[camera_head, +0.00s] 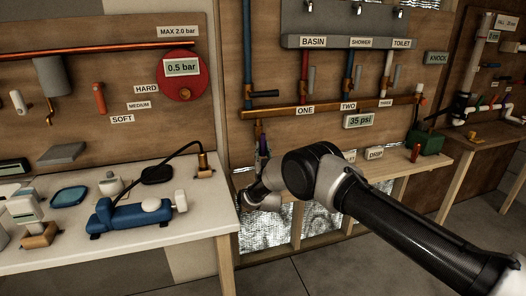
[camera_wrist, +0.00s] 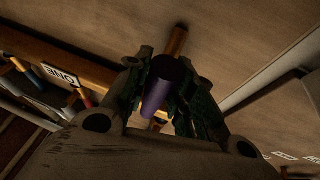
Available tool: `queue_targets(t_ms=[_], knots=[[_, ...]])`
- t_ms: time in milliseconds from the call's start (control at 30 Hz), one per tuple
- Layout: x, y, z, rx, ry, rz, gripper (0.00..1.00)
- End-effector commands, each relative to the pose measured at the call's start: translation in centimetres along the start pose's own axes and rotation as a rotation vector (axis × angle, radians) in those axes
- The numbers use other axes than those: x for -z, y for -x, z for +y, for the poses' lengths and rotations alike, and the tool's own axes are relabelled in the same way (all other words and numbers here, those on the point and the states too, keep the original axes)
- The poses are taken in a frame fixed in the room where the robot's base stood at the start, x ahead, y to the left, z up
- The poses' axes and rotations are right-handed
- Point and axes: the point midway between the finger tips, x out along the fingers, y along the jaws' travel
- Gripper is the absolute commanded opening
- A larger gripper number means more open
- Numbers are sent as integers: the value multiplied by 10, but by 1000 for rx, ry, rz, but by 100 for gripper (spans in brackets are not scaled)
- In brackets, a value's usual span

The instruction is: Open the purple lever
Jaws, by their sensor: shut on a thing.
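The purple lever (camera_wrist: 160,88) is a dark purple cylinder between the fingers of my gripper (camera_wrist: 165,105) in the wrist view. My gripper is shut on it, with a finger on each side. A copper pipe (camera_wrist: 176,40) shows just beyond the lever. In the head view, a small part of the purple lever (camera_head: 264,145) shows at the left end of the copper manifold pipe (camera_head: 288,112). My gripper is low beside it there, and my wrist and forearm hide much of that area.
The "ONE" label (camera_head: 305,110) is on the manifold to the right of the lever. A white table (camera_head: 120,255) with a blue pump (camera_head: 130,215) stands at the left. A wooden ledge (camera_head: 420,160) and a green box (camera_head: 425,141) are at the right.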

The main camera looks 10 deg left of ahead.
Motion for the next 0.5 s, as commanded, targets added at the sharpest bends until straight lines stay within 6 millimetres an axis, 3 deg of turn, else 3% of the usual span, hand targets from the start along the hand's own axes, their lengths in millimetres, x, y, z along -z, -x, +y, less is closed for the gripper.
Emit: queue_targets(t_ms=[133,167,267,500], knots=[[-2,2,0,1,-1,-5,0],[-2,2,0,1,-1,-5,26],[-2,2,0,1,-1,-4,44],[-1,1,0,1,0,-2,47]])
